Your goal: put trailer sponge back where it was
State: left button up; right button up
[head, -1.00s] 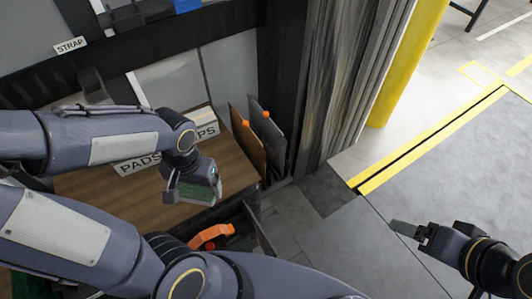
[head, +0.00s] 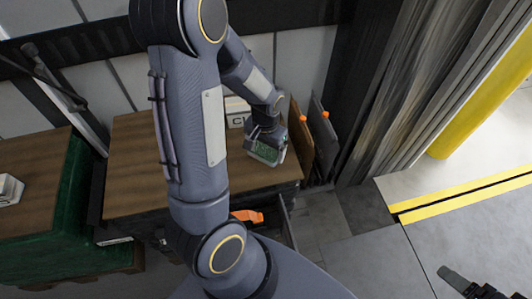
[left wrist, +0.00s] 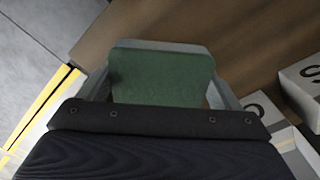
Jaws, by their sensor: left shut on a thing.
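The sponge (head: 264,152) is green and is held between the fingers of my left gripper (head: 266,150), which is shut on it. In the head view it is above the right part of the wooden top (head: 135,175); I cannot tell whether it touches the wood. In the left wrist view the sponge (left wrist: 160,75) fills the space between the two fingers, with brown wood behind it. My right gripper (head: 452,278) shows at the lower right edge over the grey floor, holding nothing I can see; its jaw opening is unclear.
A white lettered box (head: 237,110) stands on the wooden top, partly behind my left arm. Clipboard-like panels with orange clips (head: 300,140) stand at its right end. An open drawer with an orange-handled item (head: 247,216) is below. A green-sided unit (head: 65,225) is at left.

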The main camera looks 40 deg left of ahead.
aim_at(266, 152)
pick_arm(q)
jog(key=shift+w+a+f, duration=0.1)
jog(key=shift+w+f, duration=0.05)
jog(key=shift+f, duration=1.65)
jog(key=shift+f, duration=0.1)
jog(key=shift+f+b, duration=0.15)
jog(key=shift+b, duration=0.25)
jog(key=o, duration=0.8)
jog(key=shift+r+p, duration=0.3)
jog(key=shift+r, duration=0.25)
notch_tip(266, 152, up, 11)
jog(key=shift+r+p, duration=0.15)
jog(key=shift+p, duration=0.55)
jog(key=s+d+r+t+h, duration=0.3)
jog(key=s+d+r+t, duration=0.2)
jog(key=s+d+r, duration=0.5)
jog(key=s+r, duration=0.1)
jog(key=s, duration=0.2)
jog(key=shift+d+r+t+h, duration=0.15)
jog(key=shift+r+t+h, duration=0.15)
jog(key=shift+h, duration=0.1)
